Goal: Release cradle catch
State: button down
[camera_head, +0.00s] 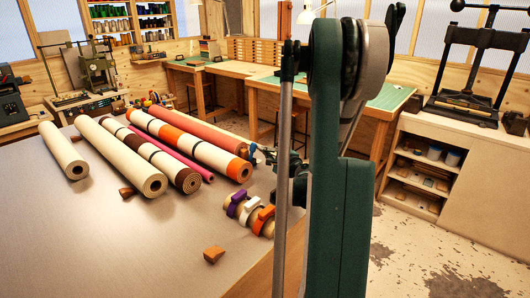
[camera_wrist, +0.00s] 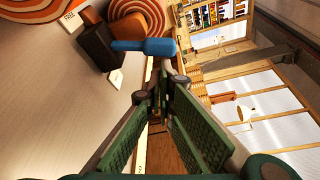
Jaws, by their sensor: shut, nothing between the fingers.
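The blue catch lever (camera_wrist: 145,46) shows in the wrist view, sticking out sideways from a dark block (camera_wrist: 98,46) beside the spiral end of a roll (camera_wrist: 138,14). My gripper (camera_wrist: 163,88) is shut and empty, its green-padded fingers just below the lever in the picture. I cannot tell whether a fingertip touches it. A white label reading FREE (camera_wrist: 71,18) lies near the block; a second label (camera_wrist: 116,79) lies closer to the fingers. In the head view my gripper is near the table's right edge, largely hidden by my arm.
Several rolls lie on the metal table (camera_head: 100,240), including an orange-and-white one (camera_head: 205,150) and a cream one (camera_head: 120,155). Purple (camera_head: 236,203), white (camera_head: 248,208) and orange (camera_head: 263,219) pieces sit near the edge. A small wooden wedge (camera_head: 213,254) lies in front.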

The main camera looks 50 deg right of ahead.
jog(key=shift+a+r+n+t+b, duration=0.3)
jog(key=shift+a+r+n, duration=0.3)
jog(key=shift+n, duration=0.4)
jog(key=shift+a+r, duration=0.2)
jog(key=shift+a, duration=0.3)
jog(key=shift+a+r, duration=0.15)
jog(key=shift+a, duration=0.35)
jog(key=shift+a+r+b, duration=0.2)
jog(key=shift+a+b, duration=0.1)
jog(key=shift+a, duration=0.95)
jog(key=s+p, duration=0.2)
jog(key=s, duration=0.7)
jog(key=shift+s+d+r, duration=0.15)
jog(key=shift+s+d, duration=0.05)
jog(key=shift+d, duration=0.15)
